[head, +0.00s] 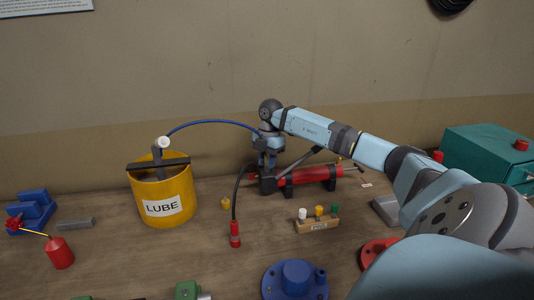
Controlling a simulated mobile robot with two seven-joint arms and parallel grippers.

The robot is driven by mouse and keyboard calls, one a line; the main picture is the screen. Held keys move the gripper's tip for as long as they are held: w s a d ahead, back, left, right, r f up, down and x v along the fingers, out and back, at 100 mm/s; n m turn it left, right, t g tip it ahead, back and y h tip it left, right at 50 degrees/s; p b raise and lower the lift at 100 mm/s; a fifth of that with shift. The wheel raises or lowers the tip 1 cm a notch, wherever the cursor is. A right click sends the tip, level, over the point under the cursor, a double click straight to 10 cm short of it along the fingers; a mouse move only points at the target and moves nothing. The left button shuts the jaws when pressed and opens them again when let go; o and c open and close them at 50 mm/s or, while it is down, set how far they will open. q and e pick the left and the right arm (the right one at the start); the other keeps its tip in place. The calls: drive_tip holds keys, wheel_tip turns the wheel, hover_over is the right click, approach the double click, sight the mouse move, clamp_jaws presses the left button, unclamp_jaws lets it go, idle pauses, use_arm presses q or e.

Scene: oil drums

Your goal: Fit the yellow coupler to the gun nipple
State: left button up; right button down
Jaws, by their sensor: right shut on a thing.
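My right gripper (265,155) is shut at the end of the blue hose (213,121), just above the dark head of the grease gun. What sits between the fingers is too small and covered to make out. The red grease gun (312,175) lies on dark supports at the back of the bench; its nipple cannot be made out. Another small yellow piece (225,203) stands on the bench. I cannot tell which is the coupler. My left gripper is not in view.
The yellow LUBE drum (178,190) stands left, joined to the blue hose. A blue flanged part (295,280) is at the front; a teal box (485,155) is at right.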

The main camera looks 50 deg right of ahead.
drive_tip(key=shift+f, duration=0.15)
drive_tip(key=c, duration=0.9)
unclamp_jaws()
